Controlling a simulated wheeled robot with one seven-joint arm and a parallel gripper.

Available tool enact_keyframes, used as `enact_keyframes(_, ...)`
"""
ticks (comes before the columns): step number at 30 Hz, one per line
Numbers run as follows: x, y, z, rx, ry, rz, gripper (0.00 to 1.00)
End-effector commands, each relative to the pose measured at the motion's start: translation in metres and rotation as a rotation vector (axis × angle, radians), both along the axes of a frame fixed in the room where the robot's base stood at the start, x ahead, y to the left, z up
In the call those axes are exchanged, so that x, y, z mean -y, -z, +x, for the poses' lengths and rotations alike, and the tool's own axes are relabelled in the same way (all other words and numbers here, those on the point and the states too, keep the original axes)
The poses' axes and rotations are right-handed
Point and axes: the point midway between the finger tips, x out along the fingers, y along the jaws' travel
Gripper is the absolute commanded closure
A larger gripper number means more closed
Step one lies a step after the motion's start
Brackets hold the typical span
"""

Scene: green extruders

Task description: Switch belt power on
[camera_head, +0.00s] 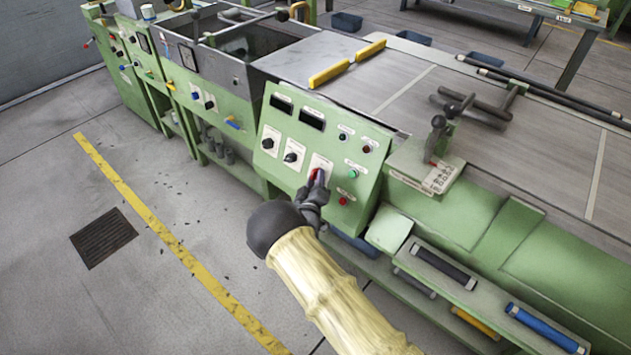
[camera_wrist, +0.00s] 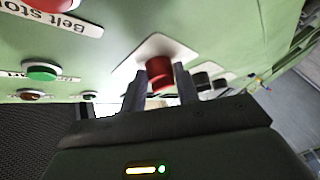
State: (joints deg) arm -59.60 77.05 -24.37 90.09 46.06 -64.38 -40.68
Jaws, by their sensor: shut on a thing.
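A green slanted control panel (camera_head: 365,192) stands on the front of the machine. A red switch knob (camera_head: 314,173) on a pale label plate sits at the lower middle of the panel. My gripper (camera_head: 317,184) reaches the panel there and partly covers the knob. In the wrist view the red knob (camera_wrist: 160,73) stands between the two dark fingers of my gripper (camera_wrist: 159,86), which are shut on it. The knob's switch position cannot be made out. The wording on its label is not readable.
Two black knobs (camera_head: 290,157) sit left of the red one. A green button (camera_head: 352,174) and a red button (camera_head: 342,201) lie close on its right. A "Belt stop" label (camera_wrist: 60,18) shows in the wrist view. A lever handle (camera_head: 437,135) rises further right.

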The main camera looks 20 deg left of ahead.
Motion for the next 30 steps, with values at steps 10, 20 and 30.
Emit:
enact_keyframes(10,-0.002,0.01,0.0,0.064,0.067,0.161,0.92)
enact_keyframes(20,-0.007,0.015,0.0,0.168,0.177,0.415,0.92)
enact_keyframes(30,-0.012,0.016,0.001,0.277,0.292,0.682,0.92)
